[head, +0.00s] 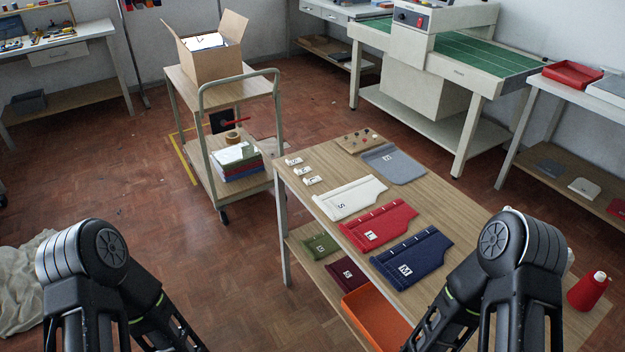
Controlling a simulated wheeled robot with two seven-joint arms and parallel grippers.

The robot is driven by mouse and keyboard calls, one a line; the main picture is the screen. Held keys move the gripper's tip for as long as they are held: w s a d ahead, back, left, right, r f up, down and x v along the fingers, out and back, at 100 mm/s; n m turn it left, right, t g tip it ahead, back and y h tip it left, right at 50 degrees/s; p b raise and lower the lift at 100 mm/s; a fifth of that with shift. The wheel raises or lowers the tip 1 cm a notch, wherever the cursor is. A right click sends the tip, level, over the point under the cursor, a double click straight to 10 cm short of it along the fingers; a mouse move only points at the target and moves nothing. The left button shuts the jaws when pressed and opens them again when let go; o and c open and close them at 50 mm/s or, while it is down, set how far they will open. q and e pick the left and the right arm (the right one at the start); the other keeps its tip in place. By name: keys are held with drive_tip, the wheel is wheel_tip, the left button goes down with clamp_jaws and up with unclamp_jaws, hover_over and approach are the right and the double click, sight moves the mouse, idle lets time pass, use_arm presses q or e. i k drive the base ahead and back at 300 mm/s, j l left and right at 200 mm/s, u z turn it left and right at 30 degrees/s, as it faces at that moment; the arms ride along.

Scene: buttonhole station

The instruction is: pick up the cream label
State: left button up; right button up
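Three small whitish labels lie in a row near the far left corner of the wooden table: the far label (293,161), the middle label (304,170) and the near label (312,181). Each carries a dark mark too small to read, and I cannot tell by colour which one is the cream label. A cream cloth panel (350,197) with a letter tag lies flat just in front of them. Both my arms show at the bottom of the head view, but their grippers are outside the picture.
On the table (430,213) lie a grey panel (393,163), a red panel (380,225), a navy panel (412,257) and a small wooden board with buttons (357,141). A trolley (205,150) stands close behind left.

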sight(314, 180)
drive_tip(key=j+z, duration=0.1)
drive_tip(key=z, duration=0.8)
drive_tip(key=j+z, duration=0.7)
drive_tip(key=j, duration=0.2)
drive_tip(key=j+z, duration=0.4)
drive_tip(key=k+j, duration=0.1)
drive_tip(key=j, duration=0.55)
drive_tip(key=k+j, duration=0.15)
drive_tip(key=j, duration=0.15)
